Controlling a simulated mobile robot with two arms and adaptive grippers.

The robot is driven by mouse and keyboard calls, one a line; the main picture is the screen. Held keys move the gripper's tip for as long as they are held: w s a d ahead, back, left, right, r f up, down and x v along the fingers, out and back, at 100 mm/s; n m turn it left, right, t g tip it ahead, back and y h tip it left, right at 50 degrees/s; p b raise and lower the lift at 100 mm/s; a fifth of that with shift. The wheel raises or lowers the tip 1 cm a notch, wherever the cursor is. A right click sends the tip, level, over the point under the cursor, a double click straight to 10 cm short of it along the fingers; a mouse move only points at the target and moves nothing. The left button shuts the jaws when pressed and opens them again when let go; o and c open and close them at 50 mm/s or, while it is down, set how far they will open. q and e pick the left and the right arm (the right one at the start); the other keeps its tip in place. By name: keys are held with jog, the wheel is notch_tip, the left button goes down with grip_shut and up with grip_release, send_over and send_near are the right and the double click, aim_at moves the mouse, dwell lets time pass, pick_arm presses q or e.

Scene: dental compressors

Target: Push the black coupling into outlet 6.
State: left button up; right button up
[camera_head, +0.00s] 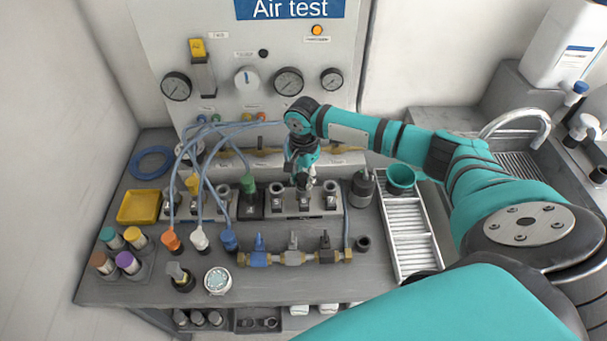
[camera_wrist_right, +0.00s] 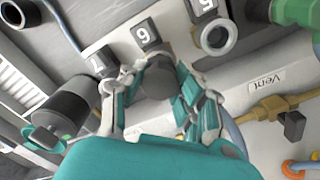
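My right gripper (camera_head: 304,180) is over the outlet block, at the outlet labelled 6. In the right wrist view its fingers (camera_wrist_right: 160,92) close on both sides of a dark grey-black body, which looks like the black coupling (camera_wrist_right: 158,80). The coupling is at outlet 6, just by the "6" label (camera_wrist_right: 147,34), and covers most of that outlet. Whether it is seated in the outlet or only against it, I cannot tell. In the head view the gripper hides the coupling. My left gripper is not in view.
Outlet 5 (camera_wrist_right: 215,38) and outlet 7 (camera_head: 331,189) flank outlet 6 closely. A dark cylinder (camera_head: 362,188) and a slatted tray (camera_head: 408,235) with a teal cup (camera_head: 401,177) are to the right.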

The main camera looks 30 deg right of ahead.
jog(key=o, duration=0.5)
jog(key=shift+o, duration=0.2)
jog(key=shift+r, duration=0.15)
notch_tip(320, 180, up, 12)
